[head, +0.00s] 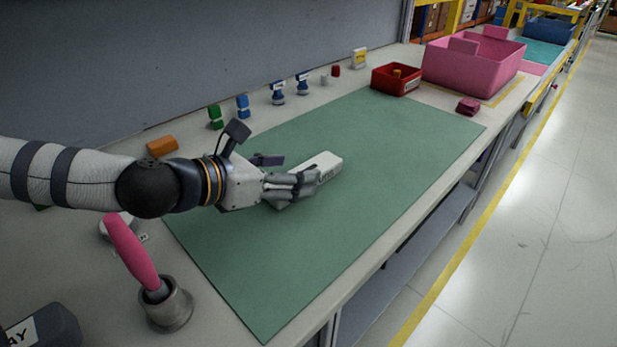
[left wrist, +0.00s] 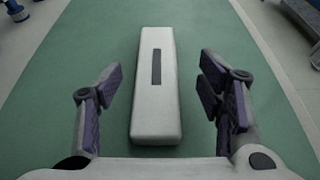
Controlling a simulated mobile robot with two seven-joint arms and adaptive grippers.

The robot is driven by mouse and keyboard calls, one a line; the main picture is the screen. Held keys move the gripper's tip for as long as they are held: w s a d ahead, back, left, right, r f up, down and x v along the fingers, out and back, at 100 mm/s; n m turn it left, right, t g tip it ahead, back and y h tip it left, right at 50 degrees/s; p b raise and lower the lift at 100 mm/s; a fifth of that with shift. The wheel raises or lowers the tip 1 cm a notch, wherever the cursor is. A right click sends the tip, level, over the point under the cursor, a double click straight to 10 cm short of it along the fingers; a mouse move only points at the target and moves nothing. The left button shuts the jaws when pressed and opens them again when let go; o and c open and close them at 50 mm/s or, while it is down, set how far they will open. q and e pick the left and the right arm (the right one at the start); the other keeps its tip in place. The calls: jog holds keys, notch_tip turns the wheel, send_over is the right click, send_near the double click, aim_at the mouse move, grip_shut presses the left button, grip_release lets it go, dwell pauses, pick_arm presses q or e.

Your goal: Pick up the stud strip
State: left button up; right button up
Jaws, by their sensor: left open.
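A white block-shaped strip with a dark inset on top, which I take to be the stud strip (head: 327,162), lies flat on the green mat (head: 400,150). It also shows in the left wrist view (left wrist: 157,110), lengthwise between the fingers. My left gripper (head: 300,182) is over its near end, and its fingers hide part of it in the head view. In the left wrist view my left gripper (left wrist: 160,103) is open, with a finger on each side and a gap to the strip on both sides. My right gripper is not in view.
A red bin (head: 397,80) and a pink crate (head: 472,68) stand at the far end. Several small blue and green parts line the back. An orange block (head: 161,146) lies behind my arm. A pink-handled tool (head: 132,252) stands in a grey holder (head: 170,308). The mat's right side is clear.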

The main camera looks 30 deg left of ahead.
aim_at(311, 168)
pick_arm(q)
jog(key=shift+w+d+f, duration=0.2)
jog(key=shift+w+f, duration=0.25)
jog(key=shift+f, duration=0.05)
jog(key=b+x, duration=0.1)
jog(key=x, duration=0.3)
jog(key=shift+w+a+b, duration=0.1)
jog(key=shift+w+b, duration=0.05)
jog(key=shift+b, duration=0.2)
jog(key=shift+w, duration=0.3)
jog(key=shift+r, duration=0.25)
jog(key=c, duration=1.3)
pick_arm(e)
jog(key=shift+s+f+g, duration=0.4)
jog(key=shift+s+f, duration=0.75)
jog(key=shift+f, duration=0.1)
